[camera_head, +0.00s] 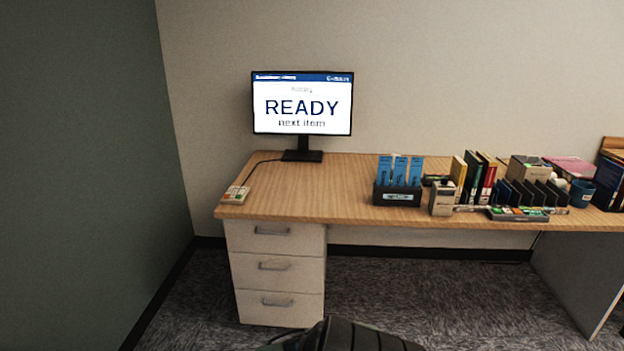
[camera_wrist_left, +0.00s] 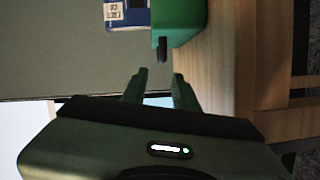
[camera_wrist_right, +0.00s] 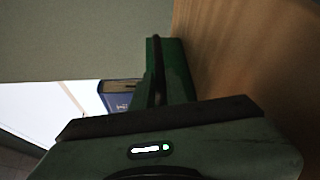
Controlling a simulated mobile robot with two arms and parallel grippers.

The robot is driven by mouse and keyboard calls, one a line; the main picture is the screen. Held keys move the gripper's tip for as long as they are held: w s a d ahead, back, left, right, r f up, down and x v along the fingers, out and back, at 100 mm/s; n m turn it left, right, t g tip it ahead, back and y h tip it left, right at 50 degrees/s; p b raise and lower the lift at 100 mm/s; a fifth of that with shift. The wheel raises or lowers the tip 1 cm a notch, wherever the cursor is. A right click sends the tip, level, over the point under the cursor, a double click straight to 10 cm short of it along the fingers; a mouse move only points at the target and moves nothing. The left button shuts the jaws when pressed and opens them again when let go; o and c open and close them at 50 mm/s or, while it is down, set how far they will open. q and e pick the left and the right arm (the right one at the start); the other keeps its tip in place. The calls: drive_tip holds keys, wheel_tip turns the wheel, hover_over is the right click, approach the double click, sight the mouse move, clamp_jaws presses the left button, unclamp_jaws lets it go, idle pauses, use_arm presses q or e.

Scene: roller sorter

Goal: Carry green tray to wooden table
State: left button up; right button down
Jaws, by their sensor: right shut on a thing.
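The green tray (camera_wrist_left: 180,22) shows at the top of the left wrist view, with a dark handle (camera_wrist_left: 162,48) on its end. My left gripper (camera_wrist_left: 158,78) is open, its fingers apart just short of that handle. In the right wrist view the tray's other end (camera_wrist_right: 178,60) shows. My right gripper (camera_wrist_right: 162,85) is shut on the dark handle there. A blue book (camera_wrist_left: 127,13) lies at the tray and also shows in the right wrist view (camera_wrist_right: 117,95). A wooden surface (camera_wrist_left: 215,60) runs beside the tray; I cannot tell whether they touch. The tray is not in the head view.
The head view shows a wooden desk (camera_head: 330,190) with a monitor (camera_head: 303,103) reading READY, a black holder of blue folders (camera_head: 398,195), a grey box (camera_head: 442,198) and books (camera_head: 472,178). White drawers (camera_head: 275,268) stand under its left end. Dark carpet is clear in front.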

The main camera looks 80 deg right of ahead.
use_arm(q)
drive_tip(key=shift+s+a, duration=0.1)
drive_tip(key=shift+a, duration=0.35)
use_arm(e)
drive_tip(key=shift+d+f, duration=0.2)
drive_tip(key=shift+f, duration=0.1)
use_arm(q)
drive_tip(key=shift+a+r, duration=0.2)
drive_tip(key=shift+r, duration=0.35)
use_arm(e)
drive_tip(key=shift+s, duration=0.1)
use_arm(q)
drive_tip(key=shift+s+a+r, duration=0.15)
drive_tip(key=shift+r, duration=0.25)
drive_tip(key=shift+s+a+r, duration=0.1)
drive_tip(key=shift+r, duration=0.3)
use_arm(e)
drive_tip(key=shift+s+a, duration=0.1)
drive_tip(key=shift+s, duration=0.05)
drive_tip(key=shift+s+a+r, duration=0.1)
drive_tip(key=shift+a+r, duration=0.1)
drive_tip(key=shift+a, duration=0.05)
drive_tip(key=shift+a+r, duration=0.1)
drive_tip(key=shift+a, duration=0.35)
use_arm(q)
drive_tip(key=shift+a+r, duration=0.95)
drive_tip(key=shift+r, duration=0.15)
use_arm(e)
drive_tip(key=shift+d, duration=0.1)
